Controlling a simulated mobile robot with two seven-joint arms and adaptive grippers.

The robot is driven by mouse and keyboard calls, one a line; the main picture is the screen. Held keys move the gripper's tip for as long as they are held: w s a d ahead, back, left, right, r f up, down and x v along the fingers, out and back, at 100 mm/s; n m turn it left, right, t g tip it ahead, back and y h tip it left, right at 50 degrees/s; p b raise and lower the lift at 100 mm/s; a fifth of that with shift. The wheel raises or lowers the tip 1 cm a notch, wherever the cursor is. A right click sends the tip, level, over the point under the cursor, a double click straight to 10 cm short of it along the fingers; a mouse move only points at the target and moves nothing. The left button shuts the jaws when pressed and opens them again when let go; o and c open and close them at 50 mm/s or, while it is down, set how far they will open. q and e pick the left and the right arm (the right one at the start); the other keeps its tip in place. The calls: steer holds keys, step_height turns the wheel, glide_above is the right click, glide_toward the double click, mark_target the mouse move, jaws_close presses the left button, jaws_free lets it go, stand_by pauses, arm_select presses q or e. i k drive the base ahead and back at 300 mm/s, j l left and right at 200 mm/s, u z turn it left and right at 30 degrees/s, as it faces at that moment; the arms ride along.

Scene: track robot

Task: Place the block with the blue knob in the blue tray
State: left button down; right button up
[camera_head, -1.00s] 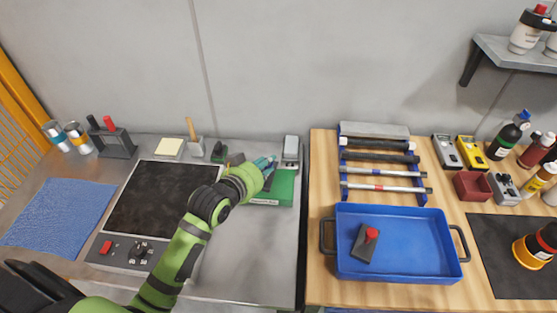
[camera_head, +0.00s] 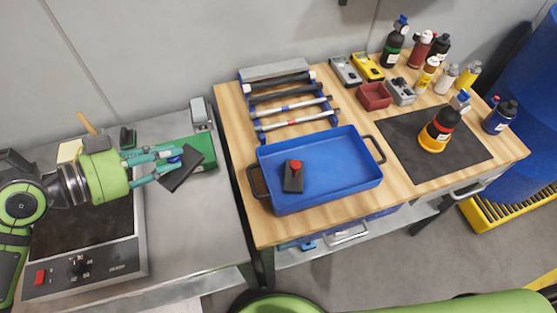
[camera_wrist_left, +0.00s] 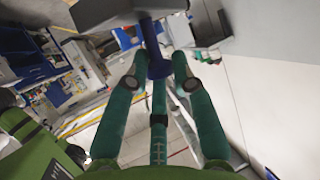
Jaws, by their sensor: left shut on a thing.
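My left gripper (camera_head: 160,165) is shut on a dark grey block with a blue knob (camera_head: 183,170). The block is tilted and shows in front of the green tray (camera_head: 203,148) on the grey bench. In the left wrist view the fingers close around the blue knob (camera_wrist_left: 158,66), with the grey block (camera_wrist_left: 100,12) beyond it. The blue tray (camera_head: 357,172) stands on the wooden table, right of the gripper. A dark block with a red knob (camera_head: 294,177) sits in its left part. My right gripper is not in view.
Several rods lie on a blue rack (camera_head: 262,135) behind the blue tray. A dark mat (camera_head: 397,132) with an orange-based bottle (camera_head: 437,132) is to its right. A hot plate (camera_head: 110,255) stands on the bench. The right part of the blue tray is free.

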mark_target(339, 166)
steer(key=k+l+u, duration=0.1)
steer(key=l, duration=0.35)
steer(key=k+l+u, duration=0.1)
steer(key=l, duration=0.3)
steer(key=k+l+u, duration=0.1)
steer(key=l, duration=0.3)
steer(key=k+l+u, duration=0.1)
steer(key=l, duration=0.3)
